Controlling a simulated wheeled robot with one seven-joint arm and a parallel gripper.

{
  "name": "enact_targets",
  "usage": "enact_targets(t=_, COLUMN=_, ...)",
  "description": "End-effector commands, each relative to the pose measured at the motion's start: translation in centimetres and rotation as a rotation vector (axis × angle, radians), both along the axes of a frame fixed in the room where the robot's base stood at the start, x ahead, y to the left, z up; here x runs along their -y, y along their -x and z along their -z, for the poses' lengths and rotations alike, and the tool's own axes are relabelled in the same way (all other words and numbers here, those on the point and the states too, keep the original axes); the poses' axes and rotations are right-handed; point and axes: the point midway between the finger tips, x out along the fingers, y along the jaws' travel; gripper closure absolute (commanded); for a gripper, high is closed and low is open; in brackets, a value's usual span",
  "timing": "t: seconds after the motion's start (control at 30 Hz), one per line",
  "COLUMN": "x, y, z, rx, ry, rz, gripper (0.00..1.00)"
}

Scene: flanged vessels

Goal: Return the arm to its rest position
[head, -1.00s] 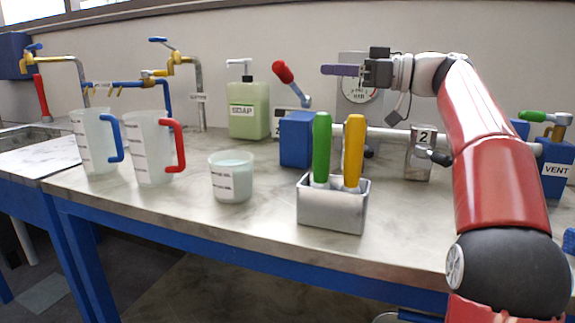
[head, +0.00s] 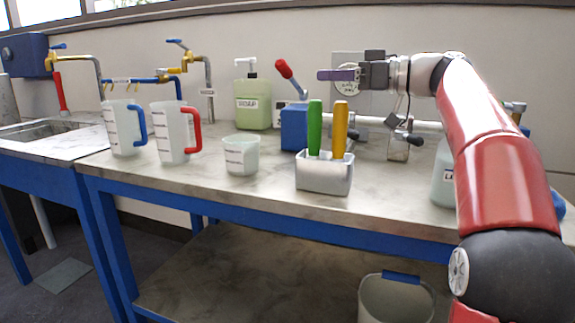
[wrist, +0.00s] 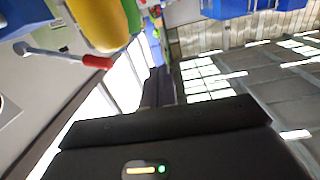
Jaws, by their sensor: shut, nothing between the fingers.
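My red arm (head: 495,150) rises on the right of the head view and bends left at the top. My gripper (head: 322,75) points left, above the bench and in front of the wall. Its thin purple fingers are closed together with nothing between them. No bench object touches it in the head view.
The bench holds two measuring jugs (head: 172,137), a cup (head: 241,158), a metal caddy (head: 323,182) with green and yellow handles, a soap bottle (head: 253,104) and a red-tipped lever (head: 283,69). A bucket (head: 395,300) stands below. The wrist view shows a red-ended lever (wrist: 97,62).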

Motion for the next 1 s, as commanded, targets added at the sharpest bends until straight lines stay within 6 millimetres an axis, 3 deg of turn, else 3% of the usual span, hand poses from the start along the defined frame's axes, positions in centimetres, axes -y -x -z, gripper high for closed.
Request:
enact_targets(t=0.37, x=-1.8, y=2.6, z=5.0, rx=-0.261, ry=0.098, rz=0.126, gripper=1.0)
enact_targets(t=0.57, x=-2.3, y=6.4, z=11.0, rx=-0.482, ry=0.196, rz=0.27, gripper=1.0)
enact_targets(t=0.77, x=-1.0, y=14.5, z=21.8, rx=-0.75, ry=0.358, rz=0.534, gripper=1.0)
enact_targets(t=1.0, x=3.3, y=25.1, z=35.0, rx=-0.898, ry=0.541, rz=0.863, gripper=1.0)
